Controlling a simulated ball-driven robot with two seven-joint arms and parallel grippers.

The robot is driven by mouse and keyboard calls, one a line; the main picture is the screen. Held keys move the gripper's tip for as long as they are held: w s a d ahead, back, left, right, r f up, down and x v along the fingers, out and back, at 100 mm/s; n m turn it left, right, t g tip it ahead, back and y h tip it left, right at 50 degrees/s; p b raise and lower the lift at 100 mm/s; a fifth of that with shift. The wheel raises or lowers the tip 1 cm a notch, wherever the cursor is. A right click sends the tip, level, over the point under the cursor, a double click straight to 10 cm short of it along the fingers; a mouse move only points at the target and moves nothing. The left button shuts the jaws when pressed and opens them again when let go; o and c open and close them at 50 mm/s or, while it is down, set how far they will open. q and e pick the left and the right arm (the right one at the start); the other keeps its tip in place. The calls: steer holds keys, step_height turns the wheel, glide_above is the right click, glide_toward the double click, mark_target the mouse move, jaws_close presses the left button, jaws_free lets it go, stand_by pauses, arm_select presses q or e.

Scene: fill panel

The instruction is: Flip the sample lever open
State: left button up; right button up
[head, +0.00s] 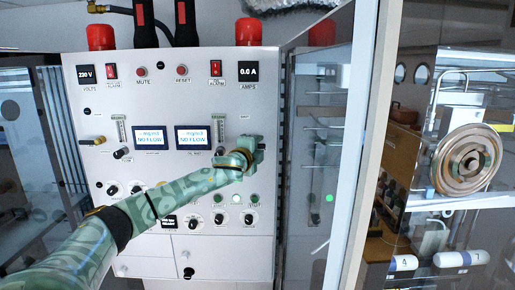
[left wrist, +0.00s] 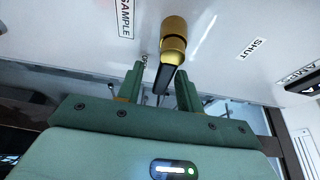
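The sample lever, a black handle (left wrist: 163,79) on a brass valve body (left wrist: 173,38), shows in the left wrist view beside the SAMPLE label (left wrist: 125,15). A SHUT label (left wrist: 252,48) is to its right; another small label is mostly covered by the handle and a finger. My left gripper (left wrist: 160,70) is open, with its two green fingers on either side of the handle's end and gaps visible. In the head view my left gripper (head: 256,150) is at the right part of the white panel (head: 165,255) and hides the lever. My right gripper is not in view.
Another brass fitting with a black handle (head: 93,141) is at the panel's left. Two NO FLOW screens (head: 194,137), switches and knobs cover the panel. A glass door with a pale frame (head: 362,150) stands close right of my left gripper.

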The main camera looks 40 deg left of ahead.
arm_select(q)
steer(key=b+v, duration=0.7)
steer(key=v, duration=0.9)
steer(key=shift+b, duration=0.4)
steer(key=shift+s+r, duration=0.1)
steer(key=shift+s, duration=0.05)
